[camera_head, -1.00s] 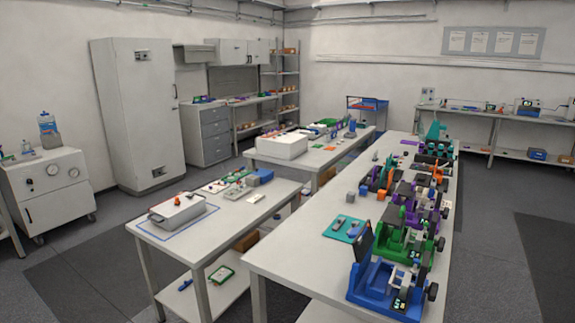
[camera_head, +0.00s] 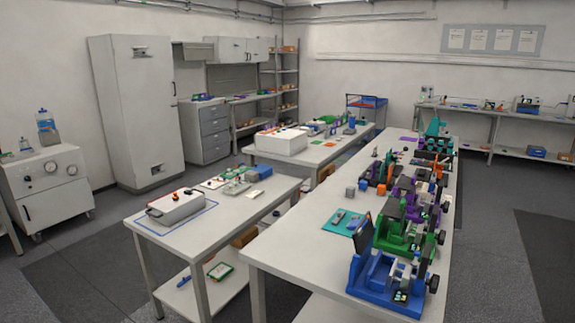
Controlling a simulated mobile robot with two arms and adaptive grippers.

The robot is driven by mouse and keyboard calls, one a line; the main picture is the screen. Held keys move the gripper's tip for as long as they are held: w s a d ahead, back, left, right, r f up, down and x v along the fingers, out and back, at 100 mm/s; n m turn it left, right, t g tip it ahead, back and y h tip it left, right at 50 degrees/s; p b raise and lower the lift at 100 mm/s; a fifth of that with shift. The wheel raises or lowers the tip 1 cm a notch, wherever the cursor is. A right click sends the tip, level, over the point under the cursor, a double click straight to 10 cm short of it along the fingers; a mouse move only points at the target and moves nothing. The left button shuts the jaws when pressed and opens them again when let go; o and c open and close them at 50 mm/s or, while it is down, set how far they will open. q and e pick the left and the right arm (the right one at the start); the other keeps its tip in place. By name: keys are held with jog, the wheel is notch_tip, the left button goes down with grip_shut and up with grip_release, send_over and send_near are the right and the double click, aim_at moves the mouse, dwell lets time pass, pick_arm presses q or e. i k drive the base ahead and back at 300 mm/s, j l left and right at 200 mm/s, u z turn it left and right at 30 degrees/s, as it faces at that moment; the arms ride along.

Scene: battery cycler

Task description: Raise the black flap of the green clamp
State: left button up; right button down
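The green clamp (camera_head: 402,246) stands on the long white table at the right, just behind the blue clamp. Its black flap (camera_head: 390,211) looks lowered, lying roughly flat over the left part of the clamp. The flap's exact angle is hard to tell at this size. Neither of my grippers shows in the head view.
The blue clamp (camera_head: 378,287) in front has its black flap (camera_head: 363,239) upright. Purple (camera_head: 407,198) and orange clamps stand behind the green one. A teal mat (camera_head: 342,222) lies to its left. The long table's (camera_head: 300,238) left front is bare. Grey floor surrounds the tables.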

aim_at(394, 208)
jog(key=i+l+z, duration=0.2)
jog(key=l, duration=0.2)
jog(key=l+z, duration=0.2)
jog(key=l, duration=0.15)
jog(key=i+l+z, duration=0.2)
jog(key=i+l, duration=0.05)
jog(key=l, duration=0.1)
